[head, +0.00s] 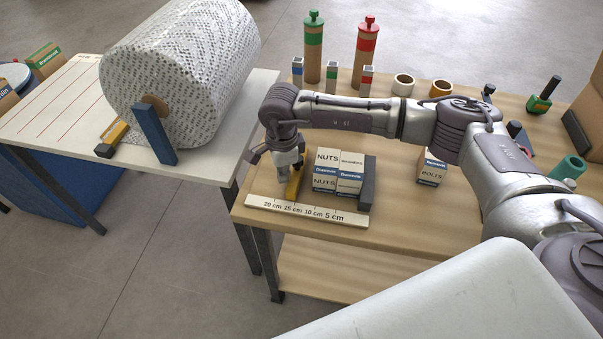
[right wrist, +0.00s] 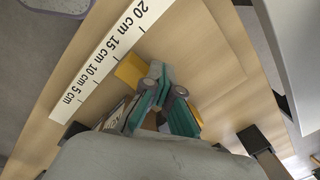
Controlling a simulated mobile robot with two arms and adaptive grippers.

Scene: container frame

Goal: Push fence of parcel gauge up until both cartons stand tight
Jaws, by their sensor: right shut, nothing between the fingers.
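The parcel gauge has a white scale (head: 305,211) along the bench's front edge and a dark end block (head: 367,184) at the right. Its yellow fence (head: 294,183) stands near the 15 cm mark; it also shows in the right wrist view (right wrist: 131,70). The nuts carton (head: 326,158) and the washers carton (head: 350,160) stand side by side between fence and end block. A narrow gap shows between fence and nuts carton. My right gripper (head: 284,186) is shut and empty, fingertips down at the fence's left side; contact is unclear. My left gripper is out of view.
A bolts carton (head: 432,171) stands right of the gauge, below my arm. Green and red capped tubes (head: 313,55) and tape rolls (head: 403,84) stand behind. A table with a large wrap roll (head: 180,70) is at the left.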

